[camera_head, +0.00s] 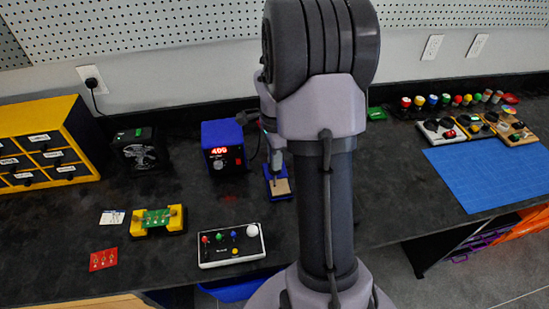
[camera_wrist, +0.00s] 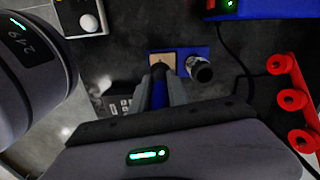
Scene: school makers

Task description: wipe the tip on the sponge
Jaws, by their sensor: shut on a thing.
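The tan sponge (camera_head: 279,187) sits in a blue stand (camera_head: 268,172) on the dark bench, just left of my arm. It also shows in the wrist view (camera_wrist: 155,59), with a dark metal holder (camera_wrist: 201,70) to its right. My gripper (camera_wrist: 161,84) is shut on the soldering iron (camera_wrist: 159,92), whose handle is dark blue. The iron points down at the sponge, and its tip (camera_wrist: 160,65) shows over the sponge's tan surface. I cannot tell whether the tip touches it. In the head view my arm hides part of the iron and gripper.
The blue soldering station (camera_head: 222,147) with a lit red display stands left of the stand. A white control box (camera_head: 232,245) and a yellow board holder (camera_head: 158,221) are nearer the front. A red rack (camera_wrist: 290,99) is at the right in the wrist view. A cable runs beside the stand.

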